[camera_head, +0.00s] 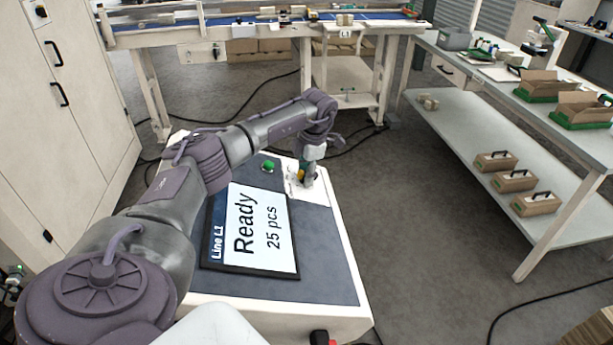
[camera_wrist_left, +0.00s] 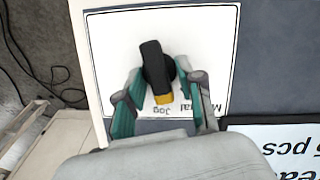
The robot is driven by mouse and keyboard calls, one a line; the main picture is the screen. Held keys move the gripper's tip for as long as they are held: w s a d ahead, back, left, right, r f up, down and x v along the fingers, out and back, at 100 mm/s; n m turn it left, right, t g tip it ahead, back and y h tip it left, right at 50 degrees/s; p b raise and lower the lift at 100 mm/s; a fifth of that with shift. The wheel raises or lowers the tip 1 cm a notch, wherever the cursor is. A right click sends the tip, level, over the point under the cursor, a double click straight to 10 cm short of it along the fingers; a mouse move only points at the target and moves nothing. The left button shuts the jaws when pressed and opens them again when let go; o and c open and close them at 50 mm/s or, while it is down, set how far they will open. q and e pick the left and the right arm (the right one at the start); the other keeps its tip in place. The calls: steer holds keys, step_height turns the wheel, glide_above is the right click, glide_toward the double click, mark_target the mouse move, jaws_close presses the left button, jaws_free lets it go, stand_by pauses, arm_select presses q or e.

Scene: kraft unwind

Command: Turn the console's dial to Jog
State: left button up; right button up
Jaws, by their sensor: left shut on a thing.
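The console's dial (camera_wrist_left: 152,62) is a black bar knob with a yellow end, on a white plate (camera_wrist_left: 207,40). In the left wrist view its yellow end points down, close to the "Jog" label; a partly covered "Manual" label lies to the right. My left gripper (camera_wrist_left: 160,105) is shut on the dial, one finger on each side. In the head view, my left gripper (camera_head: 305,178) reaches down onto the plate at the console's (camera_head: 330,280) far right corner and hides most of the dial. My right gripper is not in view.
A screen (camera_head: 255,232) on the console reads "Line L1 Ready 25 pcs". A green button (camera_head: 269,166) sits left of the dial, and a red knob (camera_head: 319,337) is at the near edge. A bench (camera_head: 480,110) with boxes stands right. Open floor lies between.

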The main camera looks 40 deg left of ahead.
arm_select(q)
steer(key=shift+w+a+m+h+b, duration=0.1)
steer(key=shift+m+h+b, duration=0.25)
steer(key=shift+m, duration=0.75)
steer(key=o, duration=0.7)
steer(key=shift+o, duration=0.4)
steer(key=shift+r, duration=0.1)
step_height(320, 180, up, 12)
steer(key=w, duration=0.1)
steer(key=shift+d, duration=0.4)
